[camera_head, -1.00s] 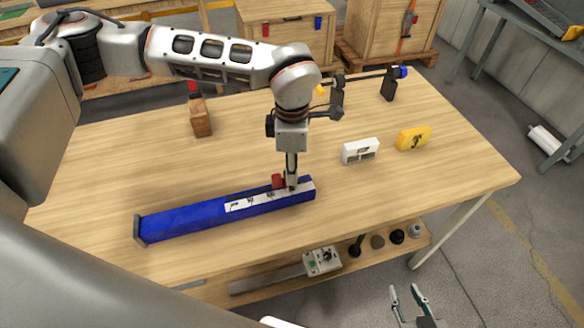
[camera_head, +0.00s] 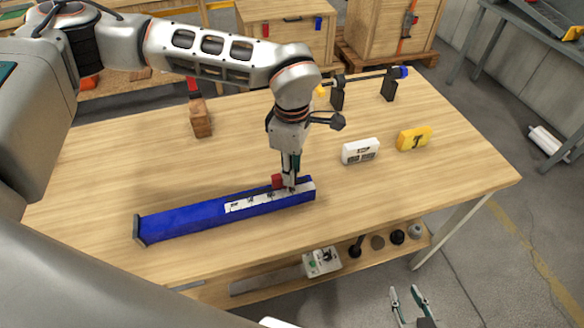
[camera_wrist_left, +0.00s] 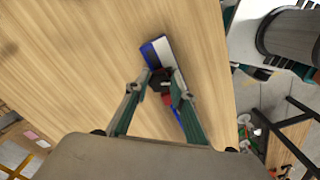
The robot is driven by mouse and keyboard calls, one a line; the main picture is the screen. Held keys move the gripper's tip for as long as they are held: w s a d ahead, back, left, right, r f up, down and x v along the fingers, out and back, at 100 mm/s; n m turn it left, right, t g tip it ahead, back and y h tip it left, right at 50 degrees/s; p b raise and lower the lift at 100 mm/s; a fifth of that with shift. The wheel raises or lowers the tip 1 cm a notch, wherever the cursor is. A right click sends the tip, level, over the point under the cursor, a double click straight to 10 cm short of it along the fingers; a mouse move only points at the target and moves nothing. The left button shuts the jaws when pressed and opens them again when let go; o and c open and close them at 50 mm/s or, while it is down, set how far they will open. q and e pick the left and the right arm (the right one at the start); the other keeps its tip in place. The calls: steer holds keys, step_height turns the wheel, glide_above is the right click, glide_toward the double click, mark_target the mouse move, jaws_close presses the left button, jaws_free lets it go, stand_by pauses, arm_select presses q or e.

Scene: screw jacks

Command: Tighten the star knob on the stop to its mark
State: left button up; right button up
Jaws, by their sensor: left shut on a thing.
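A long blue beam (camera_head: 185,222) with a white marked strip (camera_head: 245,203) lies on the wooden table. A small red stop (camera_head: 278,182) sits near the beam's right end. My left gripper (camera_head: 290,184) points down onto the stop. In the left wrist view, the left gripper (camera_wrist_left: 161,84) has its fingers on both sides of a dark star knob (camera_wrist_left: 160,77), with red of the stop (camera_wrist_left: 167,98) just below, and is shut on the knob. The knob's mark cannot be made out. My right gripper (camera_head: 408,303) is empty, its fingers apart, beyond the table's front edge.
A white box (camera_head: 360,151) and a yellow case (camera_head: 413,138) stand to the right on the table. A wooden block (camera_head: 200,120) with a red top stands behind the beam. A rod on black supports (camera_head: 388,88) is at the back. The table's front right is clear.

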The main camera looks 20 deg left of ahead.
arm_select(q)
steer(key=o, duration=1.1)
steer(key=shift+r, duration=0.1)
step_height(320, 180, up, 12)
steer(key=shift+f, duration=0.1)
